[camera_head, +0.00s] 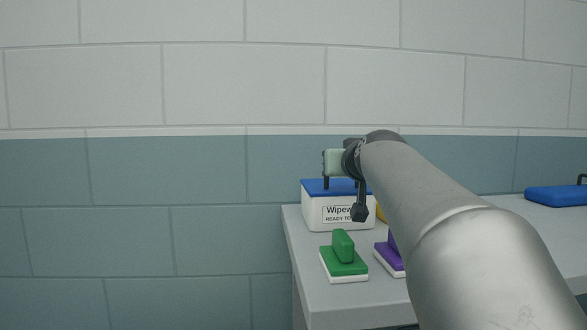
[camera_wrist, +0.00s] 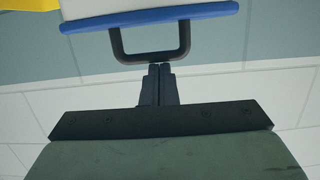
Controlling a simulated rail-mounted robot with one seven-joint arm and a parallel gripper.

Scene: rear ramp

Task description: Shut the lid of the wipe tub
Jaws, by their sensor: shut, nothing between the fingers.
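The wipe tub (camera_head: 322,213) is a white box with a printed label, standing on the grey counter. Its blue lid (camera_head: 313,188) lies flat across the top in the head view, with no gap that I can make out. In the wrist view the blue lid (camera_wrist: 150,17) carries a dark U-shaped handle (camera_wrist: 122,47). My gripper (camera_wrist: 160,68) is shut and empty. Its fingertips are at the handle's crossbar, touching or very close to it. In the head view my wrist and arm hide the tub's right side.
A green-handled block (camera_head: 343,262) and a partly hidden purple one (camera_head: 388,261) are in front of the tub. A yellow thing (camera_head: 381,212) shows beside it. A blue item (camera_head: 555,195) lies far right. A tiled wall (camera_head: 200,170) stands behind.

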